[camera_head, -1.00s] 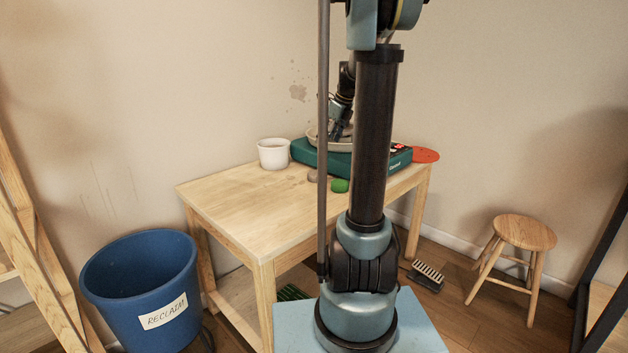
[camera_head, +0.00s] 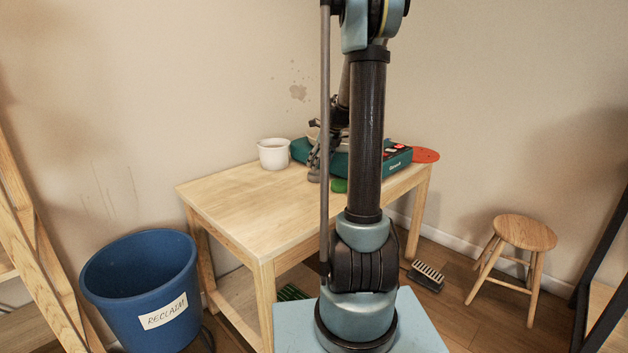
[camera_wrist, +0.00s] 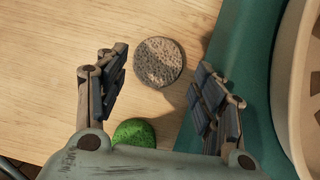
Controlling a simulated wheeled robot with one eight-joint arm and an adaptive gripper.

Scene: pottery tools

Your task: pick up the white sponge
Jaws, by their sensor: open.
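A round, porous, grey-beige disc (camera_wrist: 159,62), the only thing I see that could be the white sponge, lies flat on the wooden table. In the wrist view it sits ahead, between my open fingertips, with no clear contact. My gripper (camera_wrist: 162,72) is open and empty, pointing down at the table. In the head view my gripper (camera_head: 316,162) is low over the table near the teal device, partly behind my arm. The disc is mostly hidden there.
A green rounded object (camera_wrist: 134,133) lies close to the disc, near my left finger. A teal device (camera_head: 400,160) with a pale round pan (camera_wrist: 304,80) stands just right. A white pot (camera_head: 273,154) is to the left. The table's (camera_head: 240,205) front left is clear.

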